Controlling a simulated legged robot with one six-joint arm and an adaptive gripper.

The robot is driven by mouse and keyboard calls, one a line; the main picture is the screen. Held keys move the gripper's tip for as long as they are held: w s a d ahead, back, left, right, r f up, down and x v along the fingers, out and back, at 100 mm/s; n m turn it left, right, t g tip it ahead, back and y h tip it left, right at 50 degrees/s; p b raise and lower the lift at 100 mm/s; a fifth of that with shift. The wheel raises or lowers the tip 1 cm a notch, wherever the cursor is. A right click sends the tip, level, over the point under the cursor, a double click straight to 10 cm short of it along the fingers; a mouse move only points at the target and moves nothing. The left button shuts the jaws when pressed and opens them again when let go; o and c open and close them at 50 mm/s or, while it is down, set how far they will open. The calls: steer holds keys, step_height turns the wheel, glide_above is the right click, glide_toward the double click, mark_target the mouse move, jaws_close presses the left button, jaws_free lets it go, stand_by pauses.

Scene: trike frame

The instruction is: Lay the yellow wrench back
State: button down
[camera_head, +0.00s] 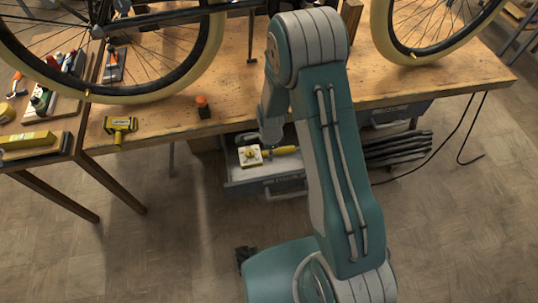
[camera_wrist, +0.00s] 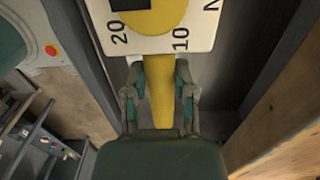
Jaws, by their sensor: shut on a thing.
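The yellow wrench (camera_wrist: 160,100) has a white plate with black numbers at its head. In the wrist view my gripper (camera_wrist: 161,76) is shut on its yellow shaft, just below the plate, one finger on each side. In the head view the wrench (camera_head: 280,150) shows at the open drawer (camera_head: 262,187) under the bench, with the plate to the left and the shaft pointing right. My arm hides part of this area. I cannot tell whether the wrench touches the drawer floor or hangs above it.
The wooden bench (camera_head: 165,115) stands above the drawer, its edge close by. A bicycle's wheels (camera_head: 213,50) rest over it. A yellow tool (camera_head: 120,126) and a small orange-topped item (camera_head: 203,104) stand near its front edge. Dark bars (camera_head: 400,147) lie right of my arm.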

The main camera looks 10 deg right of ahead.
mark_target(268, 170)
step_height(268, 170, down, 2)
steer(key=shift+f, duration=0.1)
steer(key=shift+a, duration=0.35)
steer(key=shift+s+d+f, duration=0.1)
steer(key=shift+d+f, duration=0.1)
steer(key=shift+f, duration=0.85)
steer(key=shift+a+f, duration=0.1)
steer(key=shift+f, duration=2.4)
steer(key=shift+c, duration=1.8)
jaws_free()
steer(key=shift+f, duration=0.1)
